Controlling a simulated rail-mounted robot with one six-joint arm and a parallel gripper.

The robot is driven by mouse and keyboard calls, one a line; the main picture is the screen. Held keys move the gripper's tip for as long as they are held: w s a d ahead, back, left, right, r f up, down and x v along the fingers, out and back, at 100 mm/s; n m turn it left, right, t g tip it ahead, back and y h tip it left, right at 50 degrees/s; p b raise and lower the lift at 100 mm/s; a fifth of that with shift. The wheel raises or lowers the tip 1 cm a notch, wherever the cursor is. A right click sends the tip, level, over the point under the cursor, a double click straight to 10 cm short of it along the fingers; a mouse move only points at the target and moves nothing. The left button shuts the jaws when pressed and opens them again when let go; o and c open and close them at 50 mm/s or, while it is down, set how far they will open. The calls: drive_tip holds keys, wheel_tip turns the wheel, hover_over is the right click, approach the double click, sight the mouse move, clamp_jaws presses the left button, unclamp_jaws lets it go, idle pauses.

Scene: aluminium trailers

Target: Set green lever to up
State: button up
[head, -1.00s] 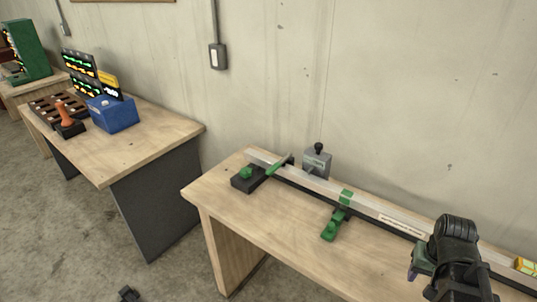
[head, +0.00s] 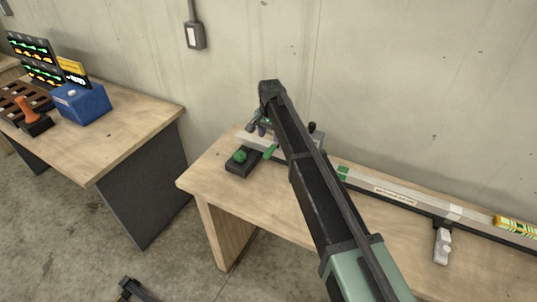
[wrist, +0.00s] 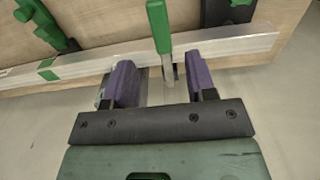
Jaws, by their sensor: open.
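The green lever (head: 270,151) is at the left end of the long aluminium bar (head: 385,187), its green handle reaching toward the front of the table. In the wrist view the lever (wrist: 159,28) crosses the bar (wrist: 100,62), with its bare grey metal end lying in the gap between my fingers. My gripper (wrist: 160,80) is open, with one purple finger on each side of the lever and a gap to both. In the head view my gripper (head: 259,130) is over the far side of the bar, partly hidden by my arm.
A black block with a green knob (head: 240,157) sits left of the lever. A green clamp (wrist: 42,22) is on the bar; my arm mostly hides it in the head view. A grey-white clamp (head: 442,243) is further right. The wall stands close behind the wooden table (head: 215,185).

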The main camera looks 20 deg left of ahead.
sight(270, 150)
wheel_tip(270, 150, down, 8)
drive_tip(key=b, duration=0.5)
drive_tip(key=shift+r, duration=0.4)
clamp_jaws()
